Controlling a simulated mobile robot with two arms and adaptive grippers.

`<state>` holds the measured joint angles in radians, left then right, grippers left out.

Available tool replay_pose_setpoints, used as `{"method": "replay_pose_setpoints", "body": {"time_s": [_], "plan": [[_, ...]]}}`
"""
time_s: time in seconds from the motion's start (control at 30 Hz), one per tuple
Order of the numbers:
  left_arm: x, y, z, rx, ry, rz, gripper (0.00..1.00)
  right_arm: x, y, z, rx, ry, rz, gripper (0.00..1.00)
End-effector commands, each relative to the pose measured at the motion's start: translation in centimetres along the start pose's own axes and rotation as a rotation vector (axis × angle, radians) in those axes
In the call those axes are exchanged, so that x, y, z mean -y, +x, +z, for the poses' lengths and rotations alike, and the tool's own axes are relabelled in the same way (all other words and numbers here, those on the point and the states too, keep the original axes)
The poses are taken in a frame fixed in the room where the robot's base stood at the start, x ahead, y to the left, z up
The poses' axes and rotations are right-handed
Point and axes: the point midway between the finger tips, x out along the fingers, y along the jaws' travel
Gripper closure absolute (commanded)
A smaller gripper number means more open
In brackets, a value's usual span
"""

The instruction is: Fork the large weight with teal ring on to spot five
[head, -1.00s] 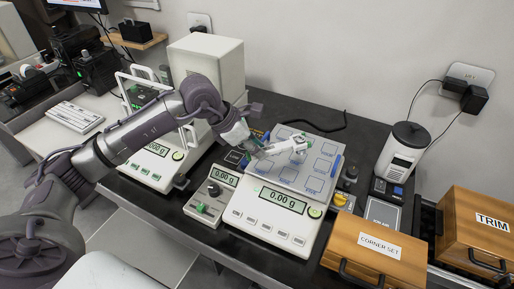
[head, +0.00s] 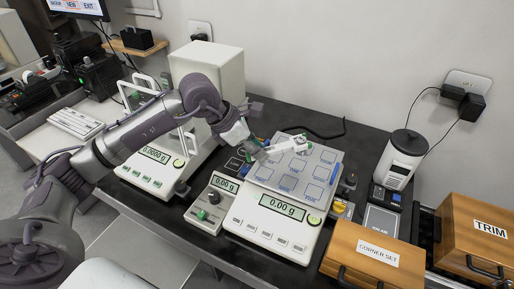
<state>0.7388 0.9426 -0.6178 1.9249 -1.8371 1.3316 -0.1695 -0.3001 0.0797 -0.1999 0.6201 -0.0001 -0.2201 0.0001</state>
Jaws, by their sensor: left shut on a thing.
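My left gripper (head: 258,151) is over the back left part of the wide balance's square pan (head: 335,166). It is shut on a pale, fork-like tool (head: 288,147), which extends to the right over the back of the pan. The pan carries a grid of marked square spots; their labels are too small to read surely, and the arm and tool cover some of them. I cannot make out the large weight with the teal ring; a small greenish patch shows near the tool's end. The balance display (head: 282,207) reads 0.00 g. My right gripper is not in view.
A wooden CORNER SET box (head: 372,256), a TRIM box (head: 478,232) and a white canister device (head: 400,160) stand to the right.

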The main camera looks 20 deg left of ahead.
Motion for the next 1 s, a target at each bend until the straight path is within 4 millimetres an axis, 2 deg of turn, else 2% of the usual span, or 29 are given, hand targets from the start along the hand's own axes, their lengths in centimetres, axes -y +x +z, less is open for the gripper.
{"method": "replay_pose_setpoints", "body": {"time_s": [0.27,1.0], "plan": [[0.0,-0.2,0.2,0.003,0.001,0.001,1.00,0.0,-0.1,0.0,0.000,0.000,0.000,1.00],[0.0,-2.3,1.6,0.009,0.001,0.002,1.00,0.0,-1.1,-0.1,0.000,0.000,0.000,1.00]]}}
